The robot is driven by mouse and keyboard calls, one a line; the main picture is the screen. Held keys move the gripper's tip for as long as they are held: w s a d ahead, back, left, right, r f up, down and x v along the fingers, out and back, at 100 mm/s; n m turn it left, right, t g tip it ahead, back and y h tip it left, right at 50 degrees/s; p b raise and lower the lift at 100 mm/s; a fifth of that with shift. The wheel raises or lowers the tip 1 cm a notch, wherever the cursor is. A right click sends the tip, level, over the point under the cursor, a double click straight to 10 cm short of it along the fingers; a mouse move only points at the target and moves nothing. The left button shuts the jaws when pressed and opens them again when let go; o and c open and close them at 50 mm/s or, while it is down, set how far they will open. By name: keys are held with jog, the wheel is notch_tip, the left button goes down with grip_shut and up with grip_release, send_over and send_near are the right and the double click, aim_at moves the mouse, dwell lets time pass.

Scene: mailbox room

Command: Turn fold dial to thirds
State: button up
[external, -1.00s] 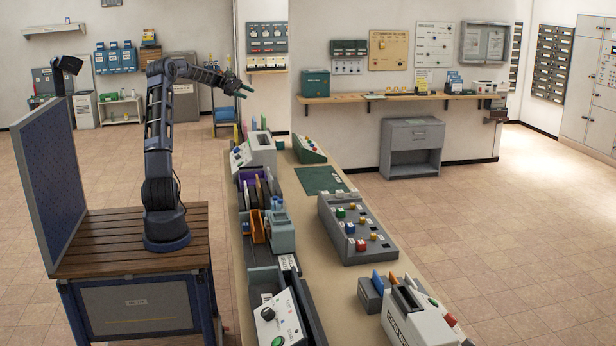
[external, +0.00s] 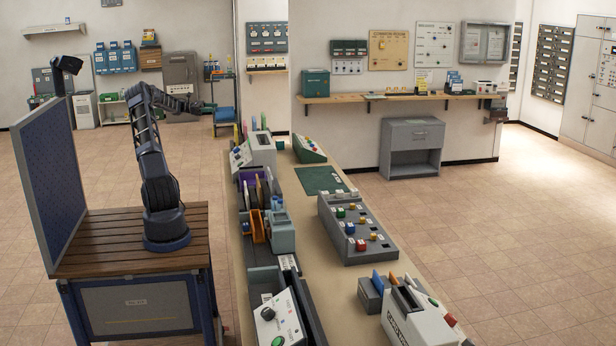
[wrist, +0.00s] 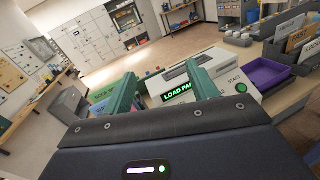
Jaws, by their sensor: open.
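My gripper (external: 211,106) is in the air left of the far end of the long counter, apart from it. In the wrist view its two green fingers (wrist: 161,72) are spread with nothing seen between them. A pale machine (wrist: 217,75) with a lit "LOAD PA…" display and a green START button (wrist: 241,88) lies beyond the fingers, partly covered by them. A pale machine with a sloped panel (external: 241,156) stands at the counter's far end, below my gripper. I cannot make out a fold dial or its setting; it may be hidden or too small.
The counter also holds a purple-lined tray (wrist: 265,75), a grey button box (external: 356,228) and a nearer control box with a black knob (external: 267,314). A pegboard panel (external: 45,170) stands left of my arm.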

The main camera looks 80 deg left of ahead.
send_near(233, 155)
notch_tip(233, 155, up, 4)
jog(key=x, duration=0.9)
jog(key=shift+w+a+f, duration=0.2)
jog(key=shift+w+f, duration=0.1)
jog(key=shift+w, duration=0.05)
jog(key=c, duration=1)
jog(key=shift+m+g+h, duration=0.3)
jog(key=shift+m+h, duration=0.1)
jog(key=shift+m, duration=0.1)
jog(key=m+g+h, duration=0.1)
jog(key=m, duration=0.1)
jog(key=m+g+h, duration=0.1)
jog(key=m, duration=0.1)
jog(key=m+g+h, duration=0.2)
jog(key=shift+w+a+r, duration=0.15)
jog(key=shift+w+a, duration=0.15)
jog(key=shift+a, duration=0.05)
jog(key=m+g+h, duration=0.1)
jog(key=m+g, duration=0.5)
jog(key=m, duration=0.1)
jog(key=shift+w+a+r+h, duration=0.15)
jog(key=shift+w+r+h, duration=0.05)
jog(key=shift+h, duration=0.2)
jog(key=shift+g, duration=0.3)
